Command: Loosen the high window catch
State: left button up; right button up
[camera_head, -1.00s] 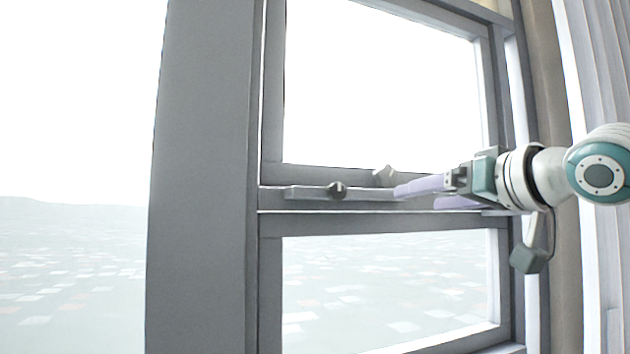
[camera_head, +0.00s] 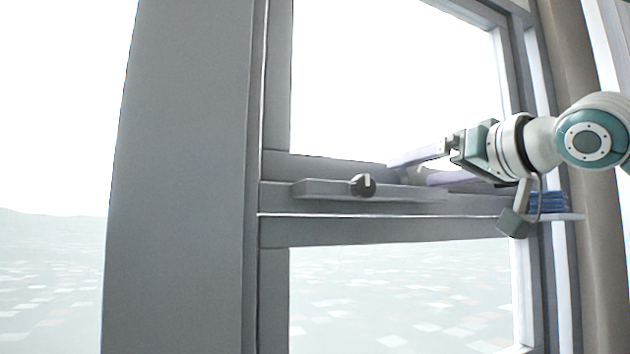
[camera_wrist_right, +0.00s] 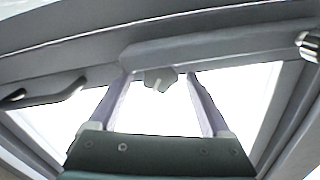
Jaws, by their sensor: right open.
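The grey window catch (camera_wrist_right: 158,78), a small angular piece with a light stem, sits on the rail in the right wrist view, between my finger ends. In the head view it is mostly hidden by my fingers. My right gripper (camera_head: 410,171) is open, its two lavender fingers reaching left along the middle rail around the catch's place. The wrist view shows the gripper (camera_wrist_right: 157,82) with a finger on each side of the catch; contact cannot be told. My left gripper is not in view.
A dark round knob (camera_head: 363,185) with a light mark sits on a grey bar (camera_head: 320,188) left of my fingers. The thick window post (camera_head: 185,180) stands left. A blue stacked item (camera_head: 548,202) rests by the right jamb. A dark curved handle (camera_wrist_right: 45,92) shows in the wrist view.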

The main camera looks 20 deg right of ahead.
jog(key=shift+s, duration=0.15)
jog(key=shift+c, duration=1.3)
grip_shut()
